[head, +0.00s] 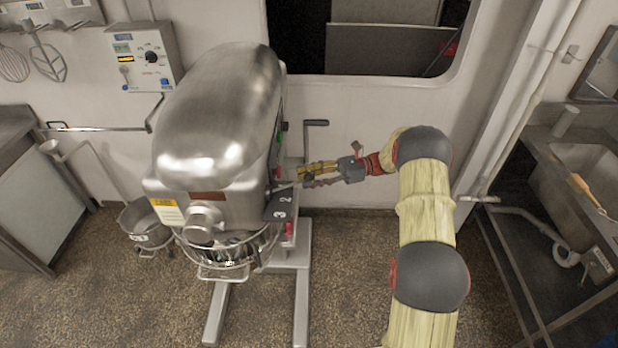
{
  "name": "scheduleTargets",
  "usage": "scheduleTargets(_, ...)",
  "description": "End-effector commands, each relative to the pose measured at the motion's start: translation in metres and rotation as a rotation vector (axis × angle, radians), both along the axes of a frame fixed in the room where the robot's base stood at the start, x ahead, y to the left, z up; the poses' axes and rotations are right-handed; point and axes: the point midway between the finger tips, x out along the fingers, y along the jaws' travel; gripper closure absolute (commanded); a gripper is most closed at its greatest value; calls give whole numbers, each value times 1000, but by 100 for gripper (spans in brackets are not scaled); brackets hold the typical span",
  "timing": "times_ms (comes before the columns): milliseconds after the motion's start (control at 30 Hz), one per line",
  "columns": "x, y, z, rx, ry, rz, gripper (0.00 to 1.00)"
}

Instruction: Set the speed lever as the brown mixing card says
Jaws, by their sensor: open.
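The steel mixer (222,120) stands left of centre. A dark speed plate (281,205) on its right side shows the numbers 2 and 3; the rest of the plate is hidden or too small to read. A thin grey lever (285,186) shows just above the plate, partly hidden by my fingers. My gripper (303,177) is open at the lever's outer end, its fingers pointing left at the mixer. I cannot tell whether it touches the lever. A small brown label (207,196) is on the mixer's front; I cannot tell whether it is the mixing card, and its writing is unreadable.
A yellow-and-white label (167,212) is beside the brown one. A crank handle (316,123) rises just behind my gripper. A wall control box (145,57) is at upper left, a steel pot (145,222) below it, and a sink (590,168) at right.

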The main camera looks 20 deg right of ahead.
Motion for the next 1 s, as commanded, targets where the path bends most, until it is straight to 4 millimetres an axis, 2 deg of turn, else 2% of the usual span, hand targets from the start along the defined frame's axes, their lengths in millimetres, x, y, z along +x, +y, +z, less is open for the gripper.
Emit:
scheduleTargets(267,-1,-7,-1,0,1,0,56)
scheduleTargets(367,-2,-21,-1,1,1,-1,56)
scheduleTargets(700,-7,-88,-1,0,0,-2,56)
scheduleTargets(833,-9,-106,-1,0,0,-1,56)
scheduleTargets(1000,-10,-118,-1,0,1,0,56)
